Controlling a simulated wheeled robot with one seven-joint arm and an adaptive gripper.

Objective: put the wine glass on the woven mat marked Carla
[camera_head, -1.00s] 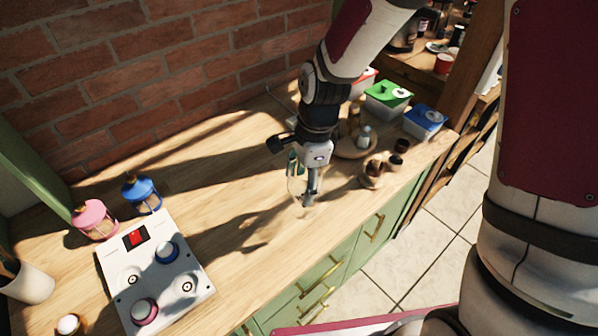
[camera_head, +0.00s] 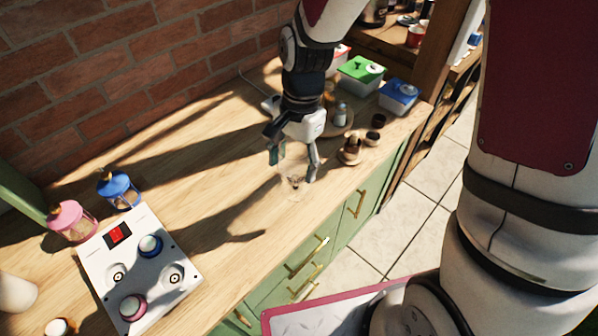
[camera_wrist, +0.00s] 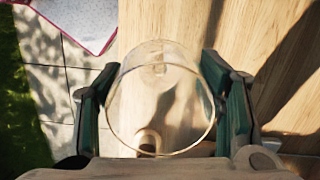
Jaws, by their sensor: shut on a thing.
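The clear wine glass (camera_head: 295,187) is faint in the head view, between and below the fingers of my gripper (camera_head: 292,165). The wrist view shows the glass (camera_wrist: 160,110) large and transparent, with its round rim towards the camera. The dark green finger pads of my gripper (camera_wrist: 160,80) are on both sides of it, shut on it. The glass is over the wooden counter; I cannot tell how high. No woven mat with the name Carla shows in either view.
Small brown cups (camera_head: 351,149), a green-lidded box (camera_head: 361,69) and a blue-lidded box (camera_head: 398,95) stand right. The counter (camera_head: 215,200) between is clear.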

